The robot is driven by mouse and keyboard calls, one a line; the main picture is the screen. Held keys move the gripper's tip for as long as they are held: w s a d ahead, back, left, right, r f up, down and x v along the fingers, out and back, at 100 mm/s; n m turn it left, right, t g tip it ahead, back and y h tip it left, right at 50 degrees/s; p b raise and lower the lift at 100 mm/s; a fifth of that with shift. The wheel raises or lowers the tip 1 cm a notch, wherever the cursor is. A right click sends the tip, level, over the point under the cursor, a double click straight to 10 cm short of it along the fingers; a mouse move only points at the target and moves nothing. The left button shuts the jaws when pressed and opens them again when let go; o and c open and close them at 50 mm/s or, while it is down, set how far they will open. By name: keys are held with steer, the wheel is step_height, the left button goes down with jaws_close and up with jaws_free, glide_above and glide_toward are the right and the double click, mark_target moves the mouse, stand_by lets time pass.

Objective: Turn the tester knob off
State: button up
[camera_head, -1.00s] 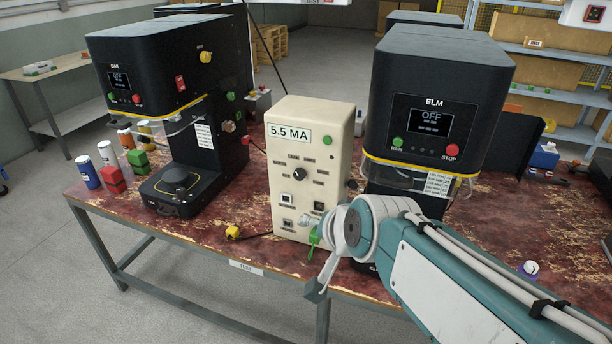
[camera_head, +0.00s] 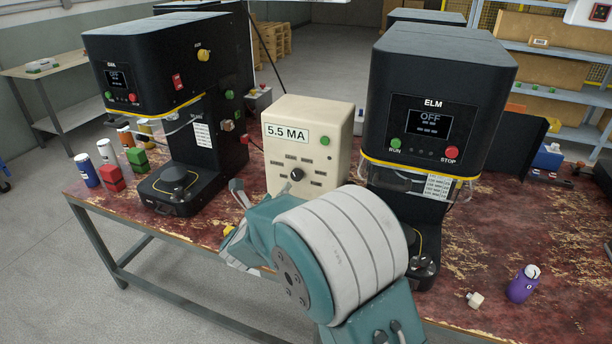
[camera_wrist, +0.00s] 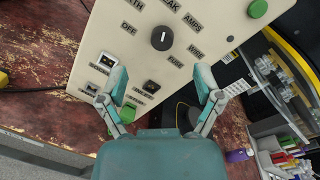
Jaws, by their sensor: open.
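The tester is a cream box (camera_head: 330,118) with a "5.5 MA" label, standing between two black machines. Its round black knob (camera_head: 296,174) is on the front face, ringed by small labels. In the wrist view the knob (camera_wrist: 161,39) lies just beyond my fingertips, with the OFF label (camera_wrist: 128,28) to its left. Its white mark seems to point up in that view, away from OFF, though it is small. My gripper (camera_wrist: 162,84) is open and empty, its fingers spread either side below the knob, apart from it. In the head view my gripper (camera_head: 262,190) is before the tester, hiding its lower front.
The ELM machine (camera_head: 437,85) stands close at the tester's right, another black machine (camera_head: 150,60) at left. A green button (camera_wrist: 257,9) is on the tester's upper right. Sockets (camera_wrist: 107,60) sit below the knob. A purple bottle (camera_head: 523,286) stands at front right.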

mark_target(294, 177)
steer(key=w+d, duration=0.1)
steer(key=w, duration=0.2)
steer(key=w+d+f+m+h, duration=0.1)
steer(key=w, duration=0.2)
steer(key=w+d+f+m, duration=0.1)
steer(key=w, duration=0.2)
steer(key=shift+w+d+h, duration=0.3)
steer(key=shift+w+d, duration=0.05)
steer(key=shift+d, duration=0.05)
steer(key=c, duration=1.2)
